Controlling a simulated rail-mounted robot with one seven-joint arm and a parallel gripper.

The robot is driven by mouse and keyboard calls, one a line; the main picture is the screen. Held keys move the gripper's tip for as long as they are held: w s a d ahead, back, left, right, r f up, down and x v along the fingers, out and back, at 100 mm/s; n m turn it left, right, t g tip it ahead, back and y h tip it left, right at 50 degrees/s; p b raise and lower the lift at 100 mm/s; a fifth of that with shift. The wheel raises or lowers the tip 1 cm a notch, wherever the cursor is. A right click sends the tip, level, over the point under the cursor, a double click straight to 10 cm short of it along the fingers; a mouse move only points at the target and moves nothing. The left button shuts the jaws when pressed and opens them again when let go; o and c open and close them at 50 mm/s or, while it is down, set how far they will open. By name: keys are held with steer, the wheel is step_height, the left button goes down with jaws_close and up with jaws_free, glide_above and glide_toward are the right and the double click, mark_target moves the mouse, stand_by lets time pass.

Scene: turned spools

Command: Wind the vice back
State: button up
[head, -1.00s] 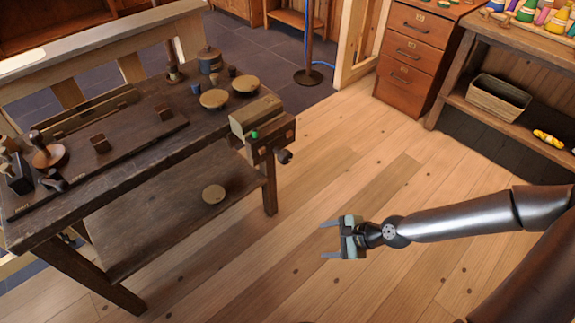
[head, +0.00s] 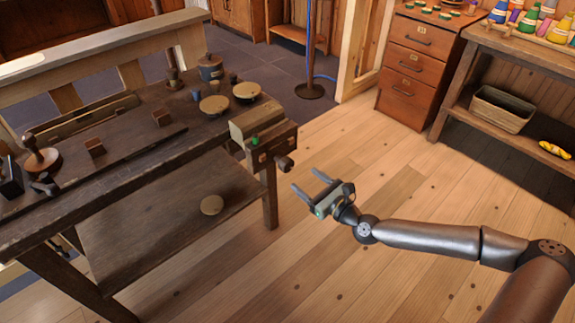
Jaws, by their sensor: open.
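The wooden vice (head: 262,138) is fixed to the right end of the dark workbench (head: 135,165). Its dark outer jaw faces right, and a round dark knob or handle end (head: 285,163) sticks out low on that face. My gripper (head: 308,182) is open and empty, to the right of and a little below the vice in the picture. Its two fingers point up and left, towards the vice handle, and are apart from it.
Round discs (head: 214,105), small pots and a hand plane (head: 10,178) stand on the bench. A drawer cabinet (head: 420,70) and a shelf with a basket (head: 502,108) stand at the back right. The floor between is clear.

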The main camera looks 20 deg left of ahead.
mark_target(289, 167)
steer(key=x, duration=0.9)
steer(key=shift+a, duration=0.1)
steer(key=c, duration=1)
